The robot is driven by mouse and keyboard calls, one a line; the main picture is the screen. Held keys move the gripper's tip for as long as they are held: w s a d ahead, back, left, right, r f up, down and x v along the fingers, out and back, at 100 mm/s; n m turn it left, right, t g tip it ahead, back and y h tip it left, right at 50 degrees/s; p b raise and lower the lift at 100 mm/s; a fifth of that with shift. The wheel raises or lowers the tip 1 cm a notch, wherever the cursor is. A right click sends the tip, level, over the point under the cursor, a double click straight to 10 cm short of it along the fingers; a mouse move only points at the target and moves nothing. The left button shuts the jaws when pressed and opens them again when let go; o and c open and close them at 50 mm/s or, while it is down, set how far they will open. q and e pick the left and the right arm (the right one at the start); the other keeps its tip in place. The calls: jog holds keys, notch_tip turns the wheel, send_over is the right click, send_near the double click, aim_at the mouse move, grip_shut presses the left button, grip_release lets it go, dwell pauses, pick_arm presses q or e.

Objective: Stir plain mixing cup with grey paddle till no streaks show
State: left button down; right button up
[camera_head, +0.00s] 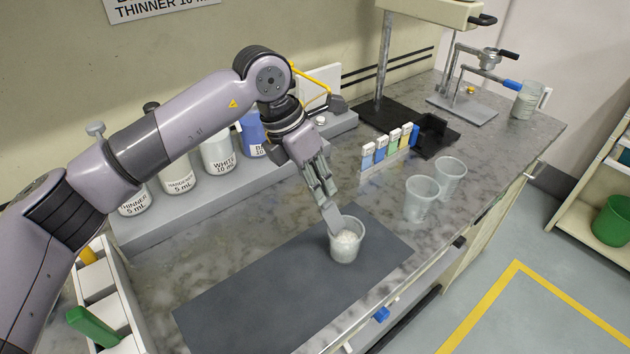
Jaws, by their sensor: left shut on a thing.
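The plain mixing cup (345,248) is clear and stands upright on the dark mat (250,308), near the mat's far right part. It holds whitish contents; I cannot tell whether streaks show in them. My left gripper (322,190) points down above the cup and is shut on the grey paddle (331,217). The paddle is tilted, and its lower end reaches into the cup's mouth at the left of the rim. The paddle's tip is hard to make out. My right gripper is not in view.
Two empty-looking clear cups (421,201) stand right of the mat. Labelled bottles, one marked WHITE (218,155), stand on a grey shelf behind my left arm. A small rack of coloured cards (388,148) and a press stand (377,115) are at the back. The mat's left part is clear.

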aim_at(327, 203)
pick_arm(q)
jog(key=shift+b+x, duration=1.5)
jog(key=shift+x, duration=0.8)
jog(key=shift+b+x, duration=0.95)
jog(key=shift+x, duration=0.35)
jog(key=shift+r, duration=0.1)
